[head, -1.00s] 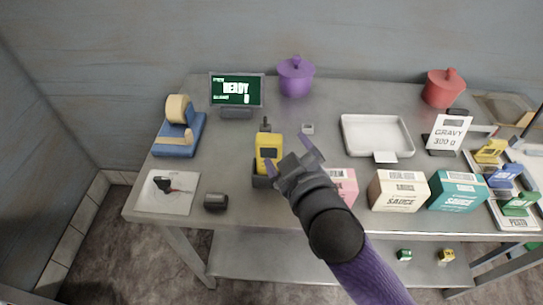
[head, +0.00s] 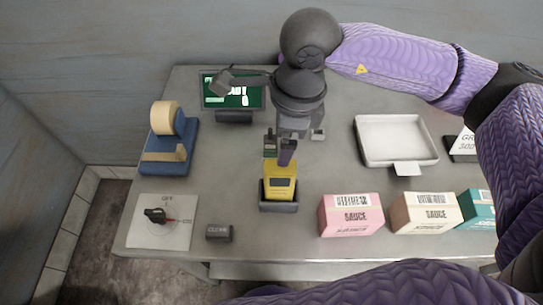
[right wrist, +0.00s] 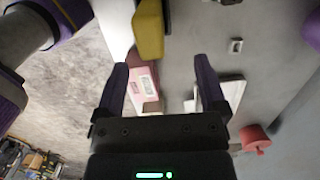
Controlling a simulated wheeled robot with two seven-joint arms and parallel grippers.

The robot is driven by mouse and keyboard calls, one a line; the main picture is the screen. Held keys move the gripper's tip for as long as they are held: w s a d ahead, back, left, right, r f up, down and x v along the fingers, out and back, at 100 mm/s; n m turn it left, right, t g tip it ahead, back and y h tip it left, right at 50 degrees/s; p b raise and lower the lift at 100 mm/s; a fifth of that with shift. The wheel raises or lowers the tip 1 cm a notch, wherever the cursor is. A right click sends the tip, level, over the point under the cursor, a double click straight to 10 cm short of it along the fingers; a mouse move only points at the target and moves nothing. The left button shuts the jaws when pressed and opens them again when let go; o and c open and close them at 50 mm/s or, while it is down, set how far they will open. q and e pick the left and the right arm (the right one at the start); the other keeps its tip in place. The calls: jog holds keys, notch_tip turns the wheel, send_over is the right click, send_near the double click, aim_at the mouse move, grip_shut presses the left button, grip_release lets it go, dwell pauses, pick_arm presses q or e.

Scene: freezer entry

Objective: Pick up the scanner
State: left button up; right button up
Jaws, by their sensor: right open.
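The scanner (head: 280,182) is yellow with a small dark screen and stands upright in a dark cradle (head: 279,207) in the middle of the table. It also shows in the right wrist view (right wrist: 148,30), at the top, beyond the left finger. My right gripper (head: 284,154) is right at the scanner's top end in the head view, pointing down. In the right wrist view its two purple fingers (right wrist: 160,85) are spread wide with nothing held between them. Whether a finger touches the scanner I cannot tell. My left gripper is not in view.
A blue tape dispenser (head: 169,148) and a dial panel (head: 163,222) are at left, with a small dark block (head: 219,233) nearby. A monitor (head: 233,92) stands behind. A pink sauce box (head: 351,215), a cream box (head: 424,213) and a white tray (head: 396,141) are right.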

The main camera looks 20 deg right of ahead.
aim_at(279, 172)
jog(key=f, duration=0.2)
jog(key=s+f, duration=0.1)
jog(key=f, duration=0.1)
jog(key=shift+s+a+f, duration=0.1)
jog(key=shift+a+f, duration=0.1)
jog(key=shift+f, duration=0.1)
jog(key=f, duration=0.4)
jog(key=shift+a+f, duration=0.2)
jog(key=shift+a, duration=0.1)
jog(key=shift+c, duration=1.6)
jog(key=c, duration=0.5)
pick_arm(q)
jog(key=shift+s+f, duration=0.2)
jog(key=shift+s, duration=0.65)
pick_arm(e)
grip_shut()
